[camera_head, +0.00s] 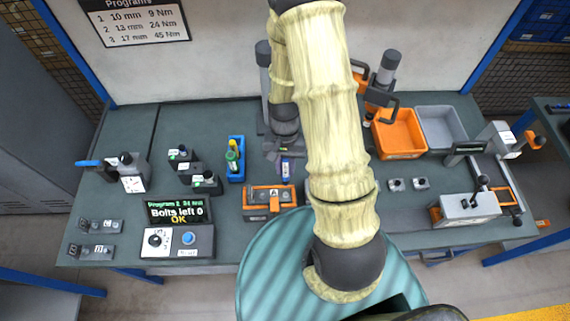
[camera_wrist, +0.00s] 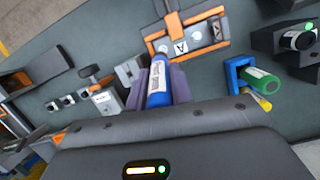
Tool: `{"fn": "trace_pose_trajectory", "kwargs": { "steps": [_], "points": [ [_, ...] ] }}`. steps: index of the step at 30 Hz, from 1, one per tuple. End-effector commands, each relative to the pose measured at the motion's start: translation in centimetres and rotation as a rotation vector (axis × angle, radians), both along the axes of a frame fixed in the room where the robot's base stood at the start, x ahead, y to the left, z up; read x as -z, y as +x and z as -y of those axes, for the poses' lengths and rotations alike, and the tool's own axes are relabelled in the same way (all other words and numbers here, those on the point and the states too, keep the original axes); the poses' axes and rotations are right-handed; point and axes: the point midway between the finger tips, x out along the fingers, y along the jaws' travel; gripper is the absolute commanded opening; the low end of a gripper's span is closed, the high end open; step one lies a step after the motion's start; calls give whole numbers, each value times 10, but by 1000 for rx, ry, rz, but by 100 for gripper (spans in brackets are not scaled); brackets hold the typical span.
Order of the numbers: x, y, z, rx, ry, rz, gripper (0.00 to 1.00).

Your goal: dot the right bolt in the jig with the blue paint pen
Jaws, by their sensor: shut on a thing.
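My gripper (camera_wrist: 160,85) is shut on the blue paint pen (camera_wrist: 158,88), a blue barrel with a white printed label between the two fingers. In the head view the pen (camera_head: 285,170) shows below my wrist, held just behind the jig. The jig (camera_head: 268,201) is an orange-and-grey fixture marked A on the bench. It also shows in the wrist view (camera_wrist: 187,43), beyond the pen's end and apart from it.
A blue pen rack (camera_head: 236,173) with green and yellow pens stands left of the jig. An orange bin (camera_head: 398,135) and a grey bin (camera_head: 441,127) stand back right. Small grey blocks (camera_head: 396,185) lie right of my arm.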

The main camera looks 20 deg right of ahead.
Motion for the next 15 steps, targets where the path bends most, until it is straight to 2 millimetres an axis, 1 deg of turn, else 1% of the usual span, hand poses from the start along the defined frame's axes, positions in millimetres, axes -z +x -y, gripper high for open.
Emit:
{"fn": "trace_pose_trajectory", "kwargs": {
  "steps": [8,15],
  "points": [
    [4,0,0,0,0,0,0],
    [21,0,0,0,0,-1,0]
  ]
}}
